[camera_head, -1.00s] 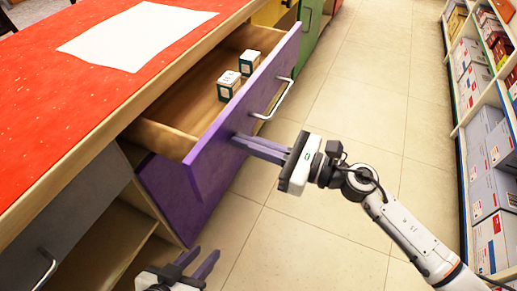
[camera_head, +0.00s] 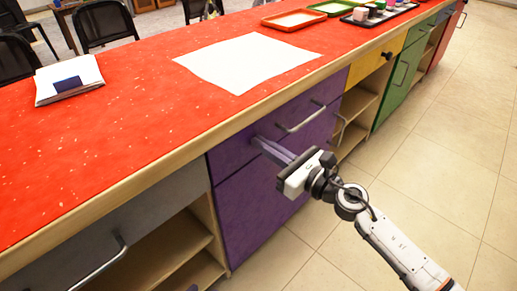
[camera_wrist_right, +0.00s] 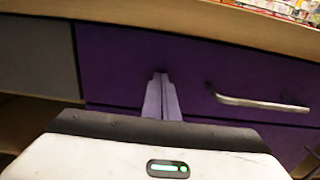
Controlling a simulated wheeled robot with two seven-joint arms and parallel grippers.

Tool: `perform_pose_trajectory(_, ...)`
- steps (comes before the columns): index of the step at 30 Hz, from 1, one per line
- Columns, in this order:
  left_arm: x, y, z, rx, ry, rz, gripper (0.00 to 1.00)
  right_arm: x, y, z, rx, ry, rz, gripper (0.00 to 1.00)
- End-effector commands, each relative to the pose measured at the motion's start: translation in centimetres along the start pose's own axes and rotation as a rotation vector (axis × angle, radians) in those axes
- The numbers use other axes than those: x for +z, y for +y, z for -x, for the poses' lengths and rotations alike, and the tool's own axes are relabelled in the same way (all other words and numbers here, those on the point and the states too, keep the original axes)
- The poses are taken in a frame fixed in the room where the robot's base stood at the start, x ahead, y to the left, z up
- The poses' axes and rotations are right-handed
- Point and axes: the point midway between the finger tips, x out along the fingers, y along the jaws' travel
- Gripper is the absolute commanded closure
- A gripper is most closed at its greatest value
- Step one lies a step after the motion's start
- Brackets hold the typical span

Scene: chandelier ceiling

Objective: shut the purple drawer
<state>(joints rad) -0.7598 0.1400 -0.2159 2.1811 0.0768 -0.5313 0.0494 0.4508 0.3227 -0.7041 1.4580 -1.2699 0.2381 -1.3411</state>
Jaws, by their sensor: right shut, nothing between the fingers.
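The purple drawer (camera_head: 240,143) sits flush in the counter front, under the red top, with no gap visible around it. Its metal handle (camera_head: 302,118) is to the right of my fingers. My right gripper (camera_head: 257,142) is shut and empty, with its fingertips at the drawer's front, left of the handle. In the right wrist view the shut fingers (camera_wrist_right: 160,76) point at the purple front (camera_wrist_right: 120,62), and the handle (camera_wrist_right: 258,103) is to their right. The drawer's inside is hidden.
The red countertop (camera_head: 120,140) holds a white sheet (camera_head: 250,62), a paper stack (camera_head: 68,79) and trays (camera_head: 292,20) at the far end. Grey (camera_head: 150,225), yellow (camera_head: 368,66) and green (camera_head: 398,88) fronts flank the drawer. The tiled floor (camera_head: 440,150) at right is clear.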

Motion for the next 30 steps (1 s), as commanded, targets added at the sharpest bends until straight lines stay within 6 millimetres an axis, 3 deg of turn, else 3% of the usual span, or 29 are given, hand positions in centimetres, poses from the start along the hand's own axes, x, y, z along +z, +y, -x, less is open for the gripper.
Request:
perform_pose_trajectory(17, -0.1, 0.0, 0.0, 0.000, 0.003, 0.001, 0.69, 0.4, 0.1, -0.2, -0.001, -0.008, 0.004, 1.00)
perform_pose_trajectory(23, 0.1, 0.0, -0.2, 0.000, 0.003, 0.001, 0.69, 0.1, -0.1, 2.7, 0.010, -0.005, 0.005, 1.00)
perform_pose_trajectory(30, 0.1, 0.0, -0.2, 0.001, 0.003, 0.002, 0.69, 0.0, -0.1, 8.4, 0.015, -0.002, 0.002, 1.00)
